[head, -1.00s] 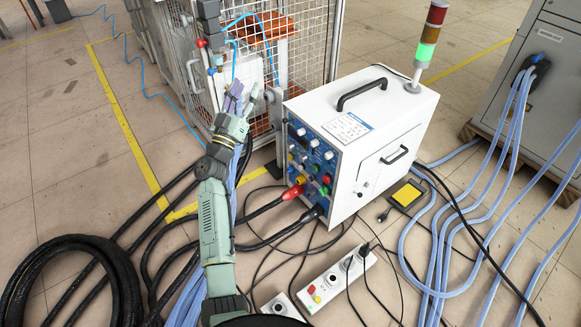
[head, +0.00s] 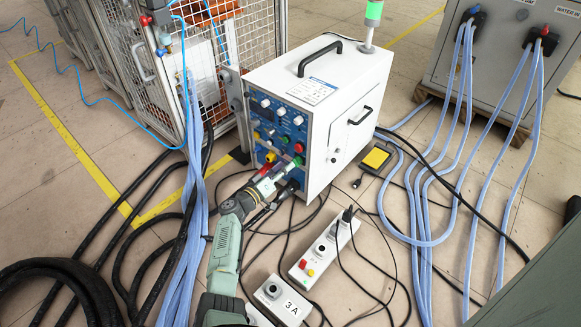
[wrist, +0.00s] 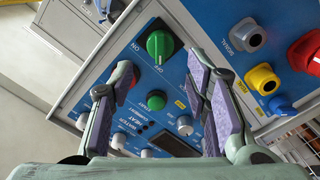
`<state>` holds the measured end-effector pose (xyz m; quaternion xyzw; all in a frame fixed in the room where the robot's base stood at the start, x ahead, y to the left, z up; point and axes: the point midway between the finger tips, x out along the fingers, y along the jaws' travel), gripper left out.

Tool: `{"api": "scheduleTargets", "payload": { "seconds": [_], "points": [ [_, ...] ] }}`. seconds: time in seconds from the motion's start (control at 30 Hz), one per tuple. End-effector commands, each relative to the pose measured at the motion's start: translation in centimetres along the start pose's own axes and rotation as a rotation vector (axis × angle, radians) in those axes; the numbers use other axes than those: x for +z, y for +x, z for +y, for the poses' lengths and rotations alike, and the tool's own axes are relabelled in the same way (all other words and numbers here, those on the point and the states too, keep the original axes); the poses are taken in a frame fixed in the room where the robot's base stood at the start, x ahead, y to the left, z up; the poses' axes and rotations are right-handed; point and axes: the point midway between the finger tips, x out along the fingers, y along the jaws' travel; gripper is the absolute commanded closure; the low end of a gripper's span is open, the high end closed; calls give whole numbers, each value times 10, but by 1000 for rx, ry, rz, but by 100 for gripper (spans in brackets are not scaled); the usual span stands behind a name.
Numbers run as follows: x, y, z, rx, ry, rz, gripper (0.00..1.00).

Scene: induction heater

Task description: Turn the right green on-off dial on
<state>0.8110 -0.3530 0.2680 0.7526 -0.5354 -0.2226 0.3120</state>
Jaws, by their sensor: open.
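The green on-off dial (wrist: 160,46) sits near the corner of the blue control panel, with ON and OFF labels beside it. Its ridge runs roughly up and down in the wrist view; I cannot tell its setting for sure. My gripper (wrist: 160,66) is open and empty. Its purple-padded fingers lie on either side of the dial in the picture, apart from it. In the head view, the dial (head: 298,161) is small near the panel's lower right, with my gripper (head: 284,172) just in front of the panel.
A green start button (wrist: 156,101) is close to the dial. A red connector (wrist: 305,52), a yellow one (wrist: 262,79) and a grey one (wrist: 247,36) stick out at right. Cables and a power strip (head: 322,252) lie on the floor before the white heater (head: 340,110).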

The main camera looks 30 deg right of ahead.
Motion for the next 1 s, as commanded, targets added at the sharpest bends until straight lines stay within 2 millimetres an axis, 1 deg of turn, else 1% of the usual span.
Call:
{"api": "scheduleTargets", "payload": {
  "seconds": [0.03,0.1,0.23,0.4,0.63,1.0],
  "points": [
    [4,10,-3,3,2,-3,56],
    [3,21,-2,2,2,-1,56],
    [2,36,-2,1,1,-1,56],
    [0,44,0,0,1,1,56],
    [-1,44,0,-1,0,2,56],
    [-1,44,0,0,1,2,80]
  ]
}}
